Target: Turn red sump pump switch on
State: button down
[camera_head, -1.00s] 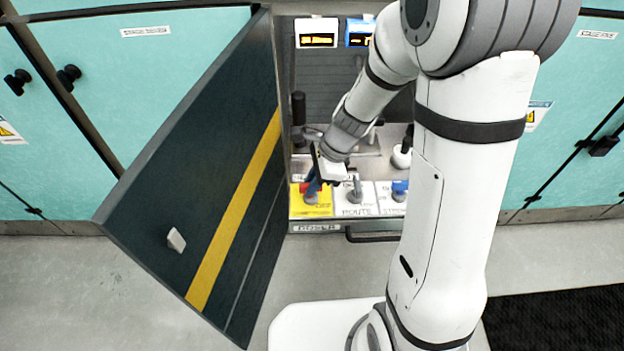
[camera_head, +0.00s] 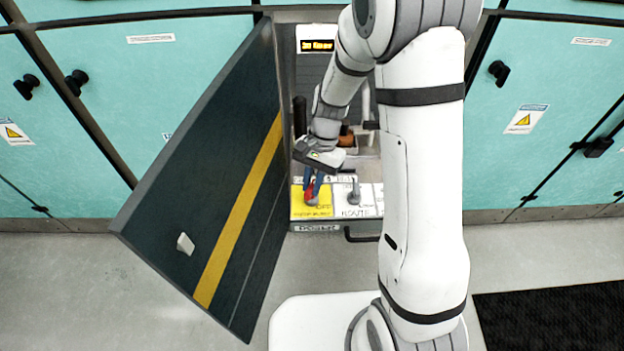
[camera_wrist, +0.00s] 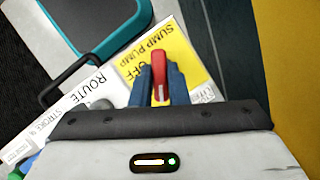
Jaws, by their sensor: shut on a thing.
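The red sump pump switch (camera_wrist: 159,76) stands on a yellow panel (camera_wrist: 185,52) lettered "SUMP PUMP" and "OFF" in the wrist view. My gripper (camera_wrist: 160,84) has blue fingers, one on each side of the red handle, and is shut on it. In the head view my gripper (camera_head: 313,185) reaches down to the yellow panel (camera_head: 318,210) at the left of the control row. A sliver of the red switch (camera_head: 309,188) shows there. The fingers hide part of the switch and some lettering.
A grey switch (camera_head: 354,193) sits on the white "ROUTE" panel (camera_head: 345,210) just right. The dark cabinet door (camera_head: 195,200) stands open close on the left. A black handle (camera_head: 360,238) juts out below the panels. A lit display (camera_head: 317,45) hangs above.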

jog(key=n+h, duration=0.1)
jog(key=n, duration=0.2)
jog(key=n+h+p, duration=0.1)
jog(key=n, duration=0.1)
jog(key=shift+w+a+r+n, duration=0.1)
jog(key=shift+w+a+n, duration=0.05)
jog(key=shift+n, duration=0.25)
dwell(0.4)
jog(key=c, duration=1.4)
grip_release()
jog(key=v, duration=0.7)
jog(key=shift+w+r, duration=0.25)
jog(key=shift+p, duration=0.3)
